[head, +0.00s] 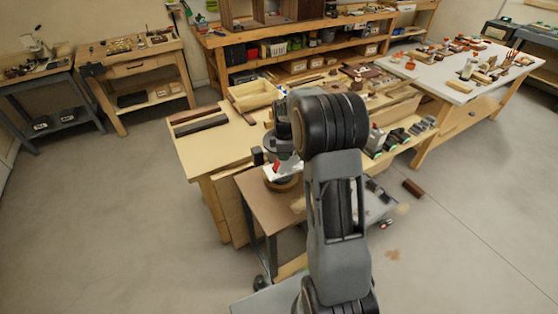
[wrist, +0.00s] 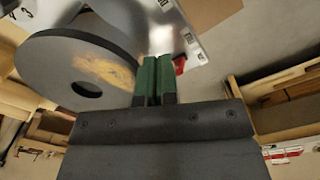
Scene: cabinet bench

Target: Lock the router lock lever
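A large grey disc with a dark hole (wrist: 60,65) is left of the fingers. In the head view my gripper is hidden behind my arm.
A wooden tray (head: 254,95) and dark strips (head: 200,125) lie on the bench (head: 195,155). A lower brown tabletop (head: 262,205) stands in front. A dark block (head: 413,188) lies on the floor at right. The floor at left is clear.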

